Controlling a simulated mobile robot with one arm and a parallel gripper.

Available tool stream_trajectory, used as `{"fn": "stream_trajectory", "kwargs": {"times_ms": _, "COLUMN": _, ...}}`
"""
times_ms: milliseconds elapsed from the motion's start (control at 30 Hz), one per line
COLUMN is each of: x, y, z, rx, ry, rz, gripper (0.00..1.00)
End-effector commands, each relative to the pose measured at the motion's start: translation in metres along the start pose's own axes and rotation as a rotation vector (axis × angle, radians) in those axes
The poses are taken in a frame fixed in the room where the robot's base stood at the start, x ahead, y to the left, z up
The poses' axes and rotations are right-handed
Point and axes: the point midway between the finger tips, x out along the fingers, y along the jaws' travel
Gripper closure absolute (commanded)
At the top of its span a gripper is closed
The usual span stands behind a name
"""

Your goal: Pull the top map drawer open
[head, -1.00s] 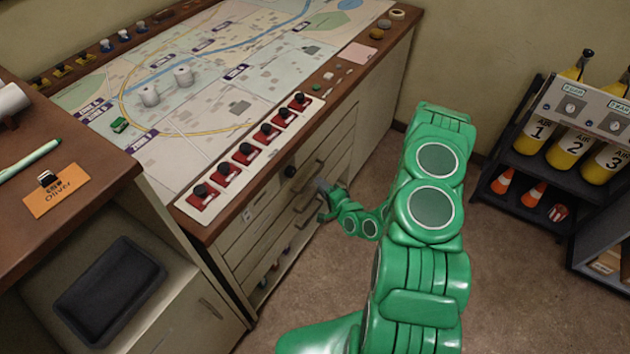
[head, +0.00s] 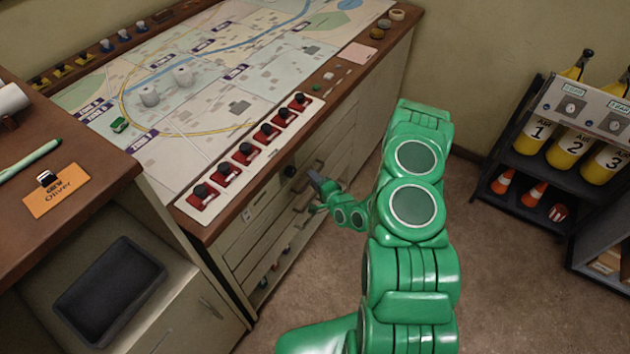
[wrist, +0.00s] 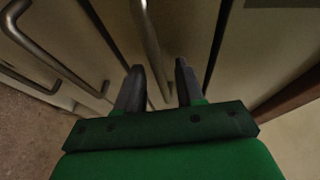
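The map table's drawer bank (head: 262,232) is below the red switch row, and its drawers look shut. The top drawer's bar handle (head: 313,167) shows partly beside my gripper (head: 317,181) in the head view. In the wrist view, my gripper (wrist: 159,78) is open, its two dark fingers apart. The nearest handle to the tabletop edge, the top drawer handle (wrist: 149,40), runs down toward the gap between the fingers. Whether it touches a finger I cannot tell. A lower drawer handle (wrist: 60,52) is to the left.
A dark knob (head: 290,171) is on the front left of the handles. The wooden tabletop edge (head: 222,226) overhangs the drawers. A desk (head: 95,190) stands at left, and a rack of yellow air cylinders (head: 565,150) at right. The carpet (head: 500,270) between is clear.

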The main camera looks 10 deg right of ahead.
Motion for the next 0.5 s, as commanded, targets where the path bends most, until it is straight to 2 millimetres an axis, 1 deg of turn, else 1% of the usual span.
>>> {"fn": "stream_trajectory", "kwargs": {"times_ms": 33, "x": -0.0001, "y": 0.0, "z": 0.0, "rx": 0.0, "ry": 0.0, "rz": 0.0, "gripper": 0.69}}
{"fn": "stream_trajectory", "kwargs": {"times_ms": 233, "x": -0.0001, "y": 0.0, "z": -0.0001, "rx": 0.0, "ry": 0.0, "rz": 0.0, "gripper": 1.0}}
{"fn": "stream_trajectory", "kwargs": {"times_ms": 500, "x": -0.0002, "y": 0.0002, "z": -0.0001, "rx": 0.0, "ry": 0.0, "rz": 0.0, "gripper": 1.0}}
